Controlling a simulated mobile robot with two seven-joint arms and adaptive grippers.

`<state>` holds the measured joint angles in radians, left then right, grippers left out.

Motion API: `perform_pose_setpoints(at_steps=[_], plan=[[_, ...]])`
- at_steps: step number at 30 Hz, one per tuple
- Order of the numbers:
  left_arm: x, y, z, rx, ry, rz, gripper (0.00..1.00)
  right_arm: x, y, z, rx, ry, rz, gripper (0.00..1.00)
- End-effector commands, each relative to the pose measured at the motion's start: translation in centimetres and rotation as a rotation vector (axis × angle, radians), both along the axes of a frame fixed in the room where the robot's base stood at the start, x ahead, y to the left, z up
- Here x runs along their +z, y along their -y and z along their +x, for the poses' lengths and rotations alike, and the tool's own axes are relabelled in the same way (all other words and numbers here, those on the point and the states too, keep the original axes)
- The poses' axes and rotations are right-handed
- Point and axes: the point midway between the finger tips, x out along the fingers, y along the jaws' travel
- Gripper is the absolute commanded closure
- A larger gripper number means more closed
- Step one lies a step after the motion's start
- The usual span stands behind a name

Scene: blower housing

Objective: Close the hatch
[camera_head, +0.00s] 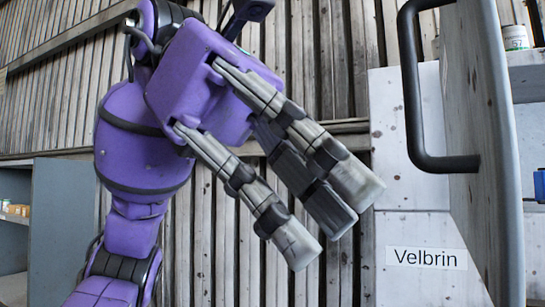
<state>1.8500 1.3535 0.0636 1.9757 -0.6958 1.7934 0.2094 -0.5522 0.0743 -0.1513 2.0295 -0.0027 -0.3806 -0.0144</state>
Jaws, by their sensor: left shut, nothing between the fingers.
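The hatch (490,130) is a grey, worn panel at the right of the head view, seen nearly edge-on and standing open. A black bar handle (413,95) sticks out from its left face. My left gripper (331,215), purple with grey fingers, is in the middle of the view, left of the handle and apart from it. Its fingers point down and to the right and hold nothing. The hatch's hinge is not clearly visible. My right gripper is not in view.
A pale grey housing panel (395,195) with a "Velbrin" label (427,257) stands behind the hatch. Right of the hatch are a shelf with a small can (515,38) and a blue item (540,185). A grey cabinet (65,230) stands at left, before a slatted wall (345,60).

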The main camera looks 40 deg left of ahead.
Motion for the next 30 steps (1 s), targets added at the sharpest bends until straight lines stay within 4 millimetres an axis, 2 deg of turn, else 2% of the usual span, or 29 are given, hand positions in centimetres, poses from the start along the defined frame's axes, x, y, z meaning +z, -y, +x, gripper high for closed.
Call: perform_pose_setpoints(at_steps=[1, 6, 9, 20, 30], plan=[[-0.9, 0.7, 0.1, -0.004, -0.002, 0.002, 1.00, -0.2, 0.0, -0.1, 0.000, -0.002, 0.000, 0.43], [-0.3, 3.2, 0.2, -0.004, 0.004, 0.000, 1.00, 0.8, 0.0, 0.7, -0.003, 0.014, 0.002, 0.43], [-0.3, 4.0, 0.3, -0.003, 0.002, -0.001, 1.00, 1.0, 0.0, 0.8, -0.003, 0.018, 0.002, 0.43], [-0.4, 4.5, 0.5, 0.000, 0.000, -0.001, 1.00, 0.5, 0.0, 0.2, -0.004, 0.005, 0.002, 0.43], [-0.3, 4.8, 0.5, 0.002, 0.001, -0.001, 1.00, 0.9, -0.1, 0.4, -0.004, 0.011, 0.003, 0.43]])
